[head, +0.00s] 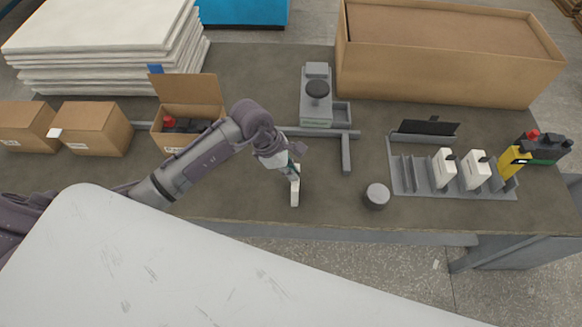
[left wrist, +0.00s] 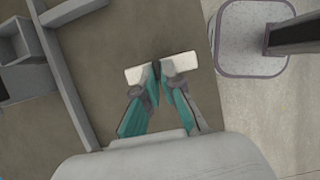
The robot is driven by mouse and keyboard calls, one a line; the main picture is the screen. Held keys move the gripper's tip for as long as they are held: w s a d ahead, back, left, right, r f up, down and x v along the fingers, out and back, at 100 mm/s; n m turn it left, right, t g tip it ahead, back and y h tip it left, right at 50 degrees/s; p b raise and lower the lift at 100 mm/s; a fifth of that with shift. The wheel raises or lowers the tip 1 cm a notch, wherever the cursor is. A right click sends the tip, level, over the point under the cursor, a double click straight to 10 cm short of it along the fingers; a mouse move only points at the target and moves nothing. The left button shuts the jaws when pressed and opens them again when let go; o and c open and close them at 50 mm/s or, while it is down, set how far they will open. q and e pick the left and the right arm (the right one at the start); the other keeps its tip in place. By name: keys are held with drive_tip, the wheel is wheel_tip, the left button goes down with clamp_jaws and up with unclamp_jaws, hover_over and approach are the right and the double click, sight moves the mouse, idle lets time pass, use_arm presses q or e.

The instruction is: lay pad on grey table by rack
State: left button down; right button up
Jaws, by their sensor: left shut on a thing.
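My left gripper (head: 293,172) is shut on a small white block (head: 295,191), which I take as the pad. It holds the block by the front part of the grey table (head: 240,195). In the left wrist view the gripper (left wrist: 157,72) grips the middle of the block (left wrist: 182,64), at a dark part; white shows on both sides. I cannot tell whether the block touches the table. The grey rack (head: 408,178) stands to the right with two white blocks, a yellow one and empty slots. My right gripper is not in view.
A dark grey cylinder (head: 376,196) stands between the gripper and the rack. Grey rails (head: 346,153) and a grey device (head: 316,95) lie behind. An open carton (head: 188,105) is at left, a large box (head: 450,60) at back right. Bare table surrounds the gripper.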

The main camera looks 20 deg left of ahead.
use_arm(q)
drive_tip(key=shift+f, duration=0.3)
drive_tip(key=c, duration=1.3)
unclamp_jaws()
drive_tip(key=shift+b+v, duration=1.25)
drive_tip(key=shift+v, duration=4.9)
